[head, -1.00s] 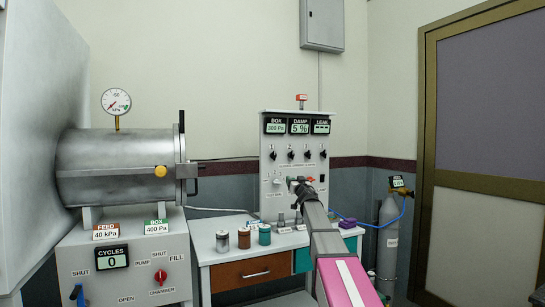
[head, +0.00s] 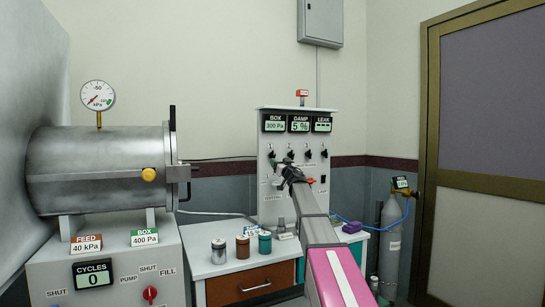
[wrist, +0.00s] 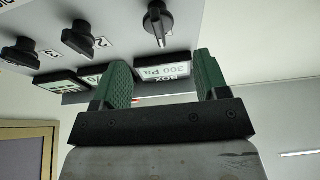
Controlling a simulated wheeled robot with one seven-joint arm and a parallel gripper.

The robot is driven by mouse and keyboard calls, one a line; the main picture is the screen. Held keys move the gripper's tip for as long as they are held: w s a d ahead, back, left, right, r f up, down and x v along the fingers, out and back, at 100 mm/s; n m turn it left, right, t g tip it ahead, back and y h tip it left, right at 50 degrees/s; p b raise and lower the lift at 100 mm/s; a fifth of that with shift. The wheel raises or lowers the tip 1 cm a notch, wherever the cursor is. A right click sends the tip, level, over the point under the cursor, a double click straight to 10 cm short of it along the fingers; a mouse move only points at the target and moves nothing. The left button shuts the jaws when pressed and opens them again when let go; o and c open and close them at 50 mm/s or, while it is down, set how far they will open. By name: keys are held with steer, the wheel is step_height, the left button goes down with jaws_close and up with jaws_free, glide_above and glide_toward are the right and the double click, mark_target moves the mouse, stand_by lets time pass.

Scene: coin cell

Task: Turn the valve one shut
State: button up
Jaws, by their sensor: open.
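The instrument panel (head: 270,205) carries a row of black valve knobs. I take valve one to be the leftmost knob (head: 272,155), below the BOX display; in the wrist view the matching knob (wrist: 157,22) shows beyond my fingers, its pointer bar upright in the picture. Its own number is not readable, but the neighbouring knobs are marked 2 (wrist: 80,38) and 3 (wrist: 20,52). My gripper (head: 284,163) is in front of the panel, just below the row. In the wrist view its green fingers (wrist: 162,62) are open and empty, apart from the knob.
The bench holds several small jars (head: 242,246) left of my arm and a purple block (head: 352,227) to its right. A grey gas cylinder (head: 390,245) stands at right with a blue hose. The metal chamber (head: 95,170) and its control box (head: 110,275) are at left.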

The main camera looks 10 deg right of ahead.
mark_target(274, 156)
steer(key=x, duration=0.8)
steer(key=shift+w+r, duration=0.1)
steer(key=shift+w, duration=0.15)
steer(key=shift+c, duration=0.4)
steer(key=c, duration=0.8)
